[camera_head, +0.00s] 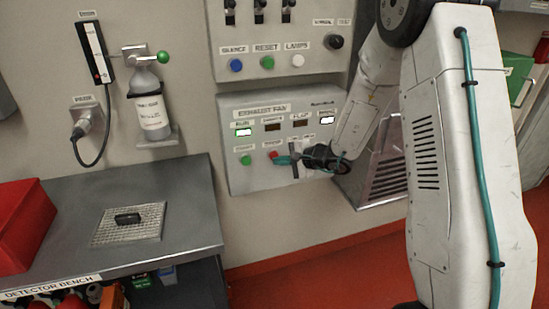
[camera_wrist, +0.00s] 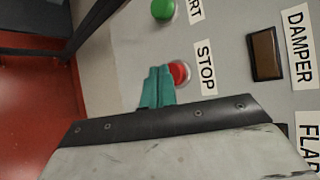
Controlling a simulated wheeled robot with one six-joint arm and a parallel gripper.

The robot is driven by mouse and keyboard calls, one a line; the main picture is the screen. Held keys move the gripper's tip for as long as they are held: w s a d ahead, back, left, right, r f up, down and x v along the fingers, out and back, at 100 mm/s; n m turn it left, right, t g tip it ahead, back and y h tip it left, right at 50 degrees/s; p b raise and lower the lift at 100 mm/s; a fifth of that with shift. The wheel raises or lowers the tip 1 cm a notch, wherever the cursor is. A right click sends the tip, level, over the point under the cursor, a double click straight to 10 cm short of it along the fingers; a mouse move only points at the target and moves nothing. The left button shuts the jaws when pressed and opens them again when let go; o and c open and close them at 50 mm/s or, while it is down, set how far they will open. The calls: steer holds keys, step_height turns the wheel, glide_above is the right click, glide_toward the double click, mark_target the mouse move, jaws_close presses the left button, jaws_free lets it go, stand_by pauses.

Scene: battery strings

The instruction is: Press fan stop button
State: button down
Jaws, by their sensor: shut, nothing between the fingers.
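The red fan stop button (camera_head: 273,155) is on the exhaust fan panel (camera_head: 240,178), to the right of the green start button (camera_head: 246,160). In the wrist view the red stop button (camera_wrist: 180,72) shows beside its STOP label (camera_wrist: 206,66), partly hidden by my gripper. My gripper (camera_head: 285,160) has teal fingers that are shut and empty. In the wrist view the fingertips (camera_wrist: 160,72) overlap the left edge of the red button. I cannot tell whether they touch it.
An upper panel (camera_head: 267,76) holds blue, green and white buttons. The detector bench (camera_head: 185,215) stands at the left with a red box (camera_head: 22,225) and a dark device (camera_head: 128,218) on a grid. A gas cylinder (camera_head: 150,108) hangs on the wall. A vented grey box (camera_head: 385,175) is right of the panel.

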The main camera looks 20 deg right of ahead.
steer(key=shift+w, duration=0.65)
stand_by(0.5)
stand_by(0.4)
steer(key=shift+s, duration=1.1)
steer(key=shift+s, duration=2.5)
